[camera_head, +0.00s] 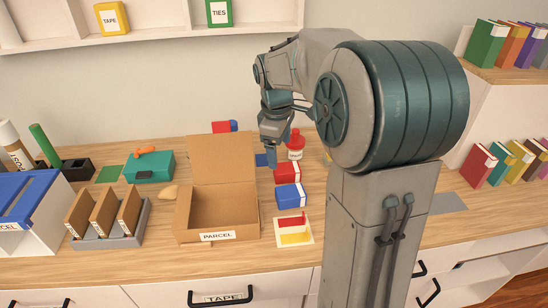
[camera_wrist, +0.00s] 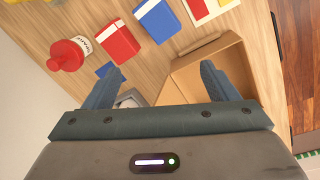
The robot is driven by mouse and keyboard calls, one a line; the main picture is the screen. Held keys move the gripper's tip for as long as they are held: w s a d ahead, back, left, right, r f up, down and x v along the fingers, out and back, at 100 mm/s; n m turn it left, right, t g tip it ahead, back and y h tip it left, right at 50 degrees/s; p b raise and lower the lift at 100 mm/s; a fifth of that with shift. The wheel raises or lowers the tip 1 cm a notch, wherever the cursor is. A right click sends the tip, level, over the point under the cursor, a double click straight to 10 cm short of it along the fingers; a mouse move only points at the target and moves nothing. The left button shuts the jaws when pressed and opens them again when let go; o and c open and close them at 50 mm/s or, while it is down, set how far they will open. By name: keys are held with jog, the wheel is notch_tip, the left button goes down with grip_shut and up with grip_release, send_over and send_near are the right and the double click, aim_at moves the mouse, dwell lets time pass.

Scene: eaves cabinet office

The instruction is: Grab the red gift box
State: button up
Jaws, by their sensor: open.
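The red gift box (camera_head: 286,173), with a white band, lies on the wooden counter behind a blue box (camera_head: 290,197). In the wrist view the red box (camera_wrist: 117,42) lies beyond my left finger, beside the blue box (camera_wrist: 155,21). My gripper (camera_head: 269,143) is above the counter, to the left of and behind the red box; its fingertips are hard to make out there. In the wrist view my gripper (camera_wrist: 162,69) is open, its fingers wide apart, and I see nothing held between them. The red box is apart from the fingers in that view.
An open cardboard parcel box (camera_head: 216,207) stands left of the red box. A red-capped bottle (camera_head: 295,146) stands close behind it, and a red-and-yellow card (camera_head: 294,229) lies in front. A small blue object (camera_wrist: 106,70) lies near my left finger.

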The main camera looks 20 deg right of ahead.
aim_at(287, 168)
jog(key=w+d+f+n+y, duration=0.1)
jog(key=w+d+f+n, duration=0.45)
jog(key=w+d, duration=0.4)
jog(key=shift+g, duration=0.4)
jog(key=f, duration=0.2)
jog(key=a+f, duration=0.1)
jog(key=f, duration=0.2)
jog(key=w+a+f, duration=0.1)
jog(key=f, duration=0.2)
jog(key=shift+w+p, duration=0.1)
jog(key=shift+p, duration=0.3)
jog(key=f, duration=0.3)
jog(key=a+f+p, duration=0.1)
jog(key=shift+s+f, duration=0.25)
jog(key=shift+s, duration=0.05)
jog(key=shift+f, duration=0.45)
jog(key=c, duration=1.1)
